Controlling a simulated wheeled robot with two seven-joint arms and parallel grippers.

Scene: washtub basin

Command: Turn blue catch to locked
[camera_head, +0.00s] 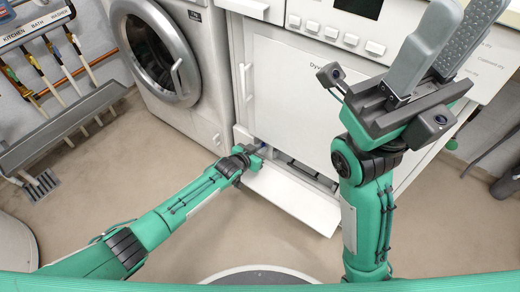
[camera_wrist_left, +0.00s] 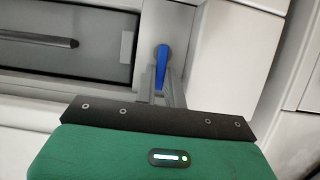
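The blue catch (camera_wrist_left: 162,60) shows in the left wrist view as a short lever on a pale plate, nearly upright in the picture. Its lower end runs down between the fingers of my left gripper (camera_wrist_left: 162,86). The fingers stand close on either side of it; whether they press on it I cannot tell. In the head view my left gripper (camera_head: 258,152) is at the low opening of the white machine, and the catch is mostly hidden there. My right gripper (camera_head: 436,52) is raised at the upper right, its two grey fingers apart and empty.
A white flap (camera_head: 292,198) hangs open below the opening, just right of my left gripper. A dark recessed panel with a bar (camera_wrist_left: 40,40) lies left of the catch. A washing machine (camera_head: 165,55) stands to the left. The floor in front is clear.

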